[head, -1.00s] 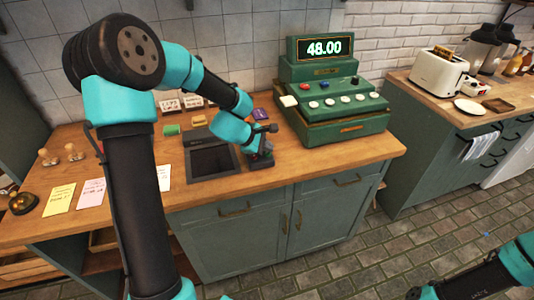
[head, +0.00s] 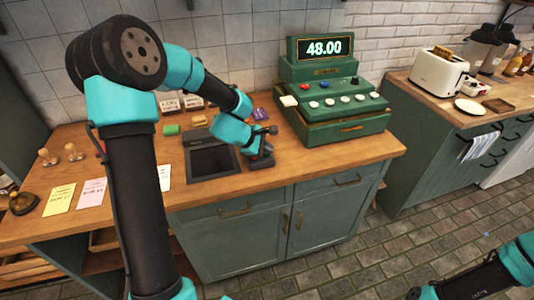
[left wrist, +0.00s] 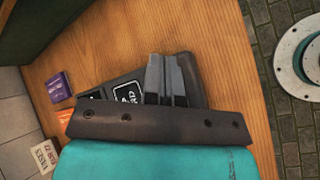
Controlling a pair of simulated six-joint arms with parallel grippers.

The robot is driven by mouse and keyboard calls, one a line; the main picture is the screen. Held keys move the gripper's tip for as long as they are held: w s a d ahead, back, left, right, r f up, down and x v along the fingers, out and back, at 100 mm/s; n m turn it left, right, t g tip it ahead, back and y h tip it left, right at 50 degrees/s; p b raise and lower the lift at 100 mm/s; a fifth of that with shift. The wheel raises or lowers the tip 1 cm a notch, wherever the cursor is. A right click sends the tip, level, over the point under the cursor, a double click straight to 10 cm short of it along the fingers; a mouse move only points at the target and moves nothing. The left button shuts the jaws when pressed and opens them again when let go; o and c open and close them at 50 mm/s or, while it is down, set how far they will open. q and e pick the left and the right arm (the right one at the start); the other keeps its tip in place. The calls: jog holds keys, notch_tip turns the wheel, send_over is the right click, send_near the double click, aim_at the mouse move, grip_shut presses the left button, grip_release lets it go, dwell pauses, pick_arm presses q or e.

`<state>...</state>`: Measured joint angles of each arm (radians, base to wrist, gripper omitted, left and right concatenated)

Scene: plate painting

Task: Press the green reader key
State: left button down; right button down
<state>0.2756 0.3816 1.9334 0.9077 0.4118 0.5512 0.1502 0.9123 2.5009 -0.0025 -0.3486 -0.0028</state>
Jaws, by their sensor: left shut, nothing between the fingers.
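The dark card reader (head: 262,163) lies on the wooden counter, right of a black recessed tray. My left gripper (left wrist: 165,62) is shut and empty, its fingers over the reader's dark body (left wrist: 194,78) in the left wrist view. Whether the tips touch the reader I cannot tell. White lettering shows on the reader beside the fingers. The green key does not show; the fingers and wrist cover part of the reader. My right gripper (head: 416,293) is at the bottom edge of the head view, far from the reader, its jaws unclear.
A green cash register (head: 335,104) reading 48.00 stands right behind the reader. The black tray (head: 213,177) is to its left. A purple block (left wrist: 59,86) and an orange one (left wrist: 65,117) lie near the reader. Stamps, paper slips and a bell are farther left.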

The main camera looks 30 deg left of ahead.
aim_at(267, 155)
pick_arm(q)
jog(key=shift+f, duration=0.15)
dwell(0.5)
jog(key=shift+r, duration=0.85)
jog(key=shift+r, duration=2.5)
